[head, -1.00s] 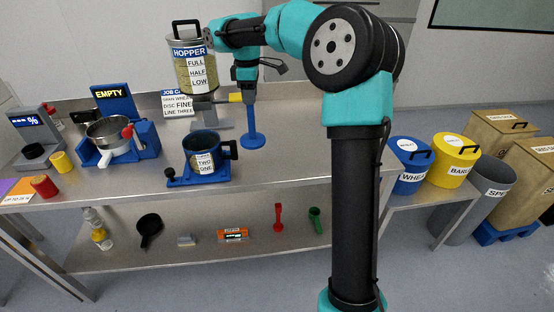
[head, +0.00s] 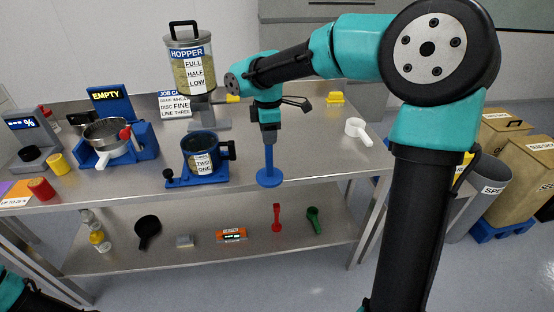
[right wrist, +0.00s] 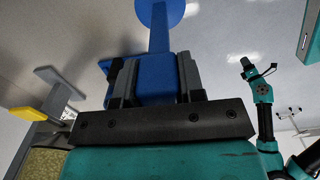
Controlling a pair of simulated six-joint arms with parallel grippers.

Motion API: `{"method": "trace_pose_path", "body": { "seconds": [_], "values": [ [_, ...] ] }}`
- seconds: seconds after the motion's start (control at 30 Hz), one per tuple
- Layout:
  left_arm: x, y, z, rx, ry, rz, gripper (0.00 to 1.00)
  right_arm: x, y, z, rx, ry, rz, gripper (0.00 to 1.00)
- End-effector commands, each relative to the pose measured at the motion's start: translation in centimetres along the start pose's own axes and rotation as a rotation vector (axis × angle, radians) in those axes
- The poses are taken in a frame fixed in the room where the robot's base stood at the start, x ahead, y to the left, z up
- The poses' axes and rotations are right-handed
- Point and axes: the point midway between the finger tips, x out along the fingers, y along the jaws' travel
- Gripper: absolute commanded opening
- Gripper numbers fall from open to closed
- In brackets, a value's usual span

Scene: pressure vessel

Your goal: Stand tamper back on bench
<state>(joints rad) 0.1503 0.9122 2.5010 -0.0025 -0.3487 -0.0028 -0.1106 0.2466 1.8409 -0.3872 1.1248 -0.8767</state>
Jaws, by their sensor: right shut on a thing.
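The tamper (head: 269,165) is blue, with a slim shaft and a round flat disc at its lower end. It hangs upright, disc down, under my right gripper (head: 269,133). In the right wrist view my right gripper (right wrist: 153,80) is shut on the tamper's blue handle, and the tamper (right wrist: 160,30) points away from the jaws. The disc overlaps the front edge of the steel bench (head: 320,145) in the head view; I cannot tell whether it touches. At the lower left only a piece of my left arm shows; its gripper is out of frame.
Left of the tamper stand a blue cup (head: 200,154) on a blue base and the hopper (head: 190,62) with its grinder. A white scoop (head: 357,130) and a yellow block (head: 335,98) lie to the right. The bench between tamper and scoop is clear.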

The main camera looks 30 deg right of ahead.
Motion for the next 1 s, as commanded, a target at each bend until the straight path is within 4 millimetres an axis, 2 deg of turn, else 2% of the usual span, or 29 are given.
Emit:
{"method": "trace_pose_path", "body": {
  "seconds": [0.23, 0.37, 1.0],
  "values": [
    [0.0, 0.0, 0.0, 0.000, 0.000, 0.000, 0.43, 0.0, 0.4, 0.1, 0.002, 0.000, 0.001, 0.00],
    [0.0, 0.0, 0.0, 0.000, 0.000, 0.000, 0.43, 0.1, 1.7, 0.3, 0.004, 0.000, 0.001, 0.00],
    [0.0, 0.0, 0.0, 0.000, 0.000, 0.000, 0.43, 1.3, 13.7, 2.1, 0.004, 0.000, 0.002, 0.00]
  ]
}}
